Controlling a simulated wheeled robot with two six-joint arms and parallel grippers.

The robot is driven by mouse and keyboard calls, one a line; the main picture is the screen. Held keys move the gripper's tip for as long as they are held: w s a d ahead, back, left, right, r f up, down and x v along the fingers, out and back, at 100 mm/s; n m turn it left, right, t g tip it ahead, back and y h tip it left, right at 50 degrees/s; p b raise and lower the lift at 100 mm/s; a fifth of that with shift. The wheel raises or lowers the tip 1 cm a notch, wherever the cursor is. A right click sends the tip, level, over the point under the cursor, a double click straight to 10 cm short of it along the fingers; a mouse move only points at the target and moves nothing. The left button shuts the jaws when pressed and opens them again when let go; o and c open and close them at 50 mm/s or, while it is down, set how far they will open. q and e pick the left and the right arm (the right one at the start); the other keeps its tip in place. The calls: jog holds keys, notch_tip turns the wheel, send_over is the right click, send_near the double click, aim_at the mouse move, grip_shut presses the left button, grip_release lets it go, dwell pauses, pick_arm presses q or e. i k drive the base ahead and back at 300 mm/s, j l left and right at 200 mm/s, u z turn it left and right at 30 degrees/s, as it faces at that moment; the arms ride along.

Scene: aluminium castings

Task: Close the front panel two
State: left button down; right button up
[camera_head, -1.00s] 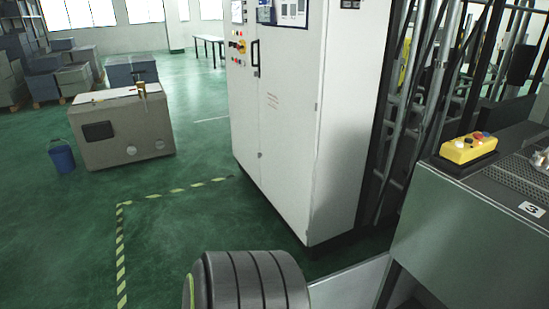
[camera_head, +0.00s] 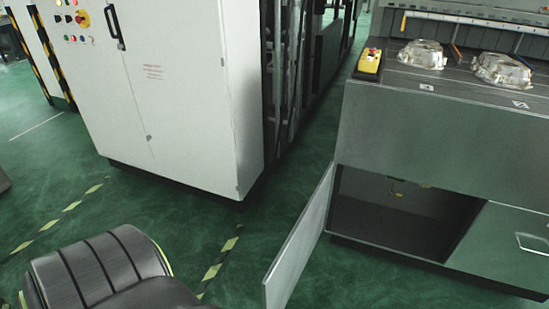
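The front of a dark grey machine (camera_head: 410,136) stands at the right in the head view. One front panel (camera_head: 300,243) is swung open on the left side of a low compartment (camera_head: 385,214), with its free edge toward me. The compartment's dark inside shows. To its right a second panel (camera_head: 505,246) with a light handle (camera_head: 533,243) sits flush in the front. I cannot read a number on either panel. Neither of my grippers is in view.
A tall white cabinet (camera_head: 185,90) stands at the left. Two metal castings (camera_head: 423,55) (camera_head: 502,70) and a yellow button box (camera_head: 369,62) sit on the machine top. Green floor with yellow-black tape (camera_head: 222,257) is clear between cabinet and open panel.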

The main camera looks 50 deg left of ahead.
aim_at(279, 284)
jog(key=j+z, duration=0.1)
jog(key=j, duration=1.15)
jog(key=k+j+z, duration=0.15)
jog(key=j, duration=1.05)
